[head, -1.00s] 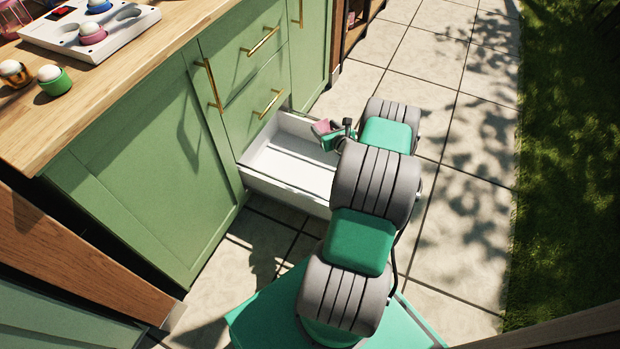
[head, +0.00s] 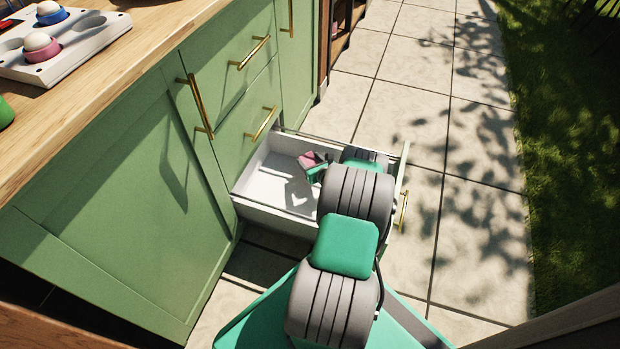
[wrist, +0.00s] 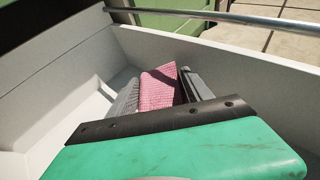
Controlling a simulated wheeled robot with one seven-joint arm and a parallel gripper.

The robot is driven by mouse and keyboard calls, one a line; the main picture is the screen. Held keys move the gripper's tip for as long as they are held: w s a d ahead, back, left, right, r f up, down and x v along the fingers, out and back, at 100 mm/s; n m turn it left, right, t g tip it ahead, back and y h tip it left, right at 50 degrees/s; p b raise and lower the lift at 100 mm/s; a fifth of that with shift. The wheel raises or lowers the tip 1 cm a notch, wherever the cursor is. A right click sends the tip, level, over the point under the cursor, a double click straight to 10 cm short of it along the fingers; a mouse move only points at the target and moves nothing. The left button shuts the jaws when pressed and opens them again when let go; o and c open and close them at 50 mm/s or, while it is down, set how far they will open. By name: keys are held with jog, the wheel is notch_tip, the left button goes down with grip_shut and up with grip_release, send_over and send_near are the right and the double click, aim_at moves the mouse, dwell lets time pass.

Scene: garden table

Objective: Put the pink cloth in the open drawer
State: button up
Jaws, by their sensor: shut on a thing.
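The open drawer (head: 266,180) is white inside and pulled out low from the green cabinet. My gripper (head: 314,162) is over the drawer, with its fingers pointing into it. It is shut on the pink cloth (head: 308,158), which shows as a small folded piece at the fingertips. In the wrist view the pink cloth (wrist: 160,87) sits between the two grey fingers (wrist: 158,92), with the drawer's white walls (wrist: 215,55) around it. I cannot tell whether the cloth touches the drawer floor.
A wooden counter (head: 120,95) stands above the drawer at the left, with a white tray (head: 75,62) holding cups with white balls. A drawer handle (head: 263,123) sticks out just above the open drawer. Paved floor (head: 400,70) lies free at the right.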

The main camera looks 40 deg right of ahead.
jog(key=shift+d+f+b, duration=0.1)
jog(key=shift+f+b, duration=1.1)
jog(key=shift+f, duration=2.2)
jog(key=o, duration=1)
jog(key=shift+c, duration=0.2)
jog(key=o, duration=0.5)
jog(key=shift+s+f, duration=0.15)
jog(key=shift+f, duration=0.05)
jog(key=shift+c, duration=0.2)
jog(key=shift+a+f, duration=0.1)
jog(key=shift+a, duration=0.2)
jog(key=shift+s+r, duration=0.1)
jog(key=shift+r, duration=0.3)
jog(key=p+v, duration=0.2)
jog(key=v, duration=0.1)
jog(key=p+v, duration=0.1)
jog(key=v, duration=0.3)
jog(key=shift+r+p, duration=0.3)
jog(key=shift+p, duration=0.05)
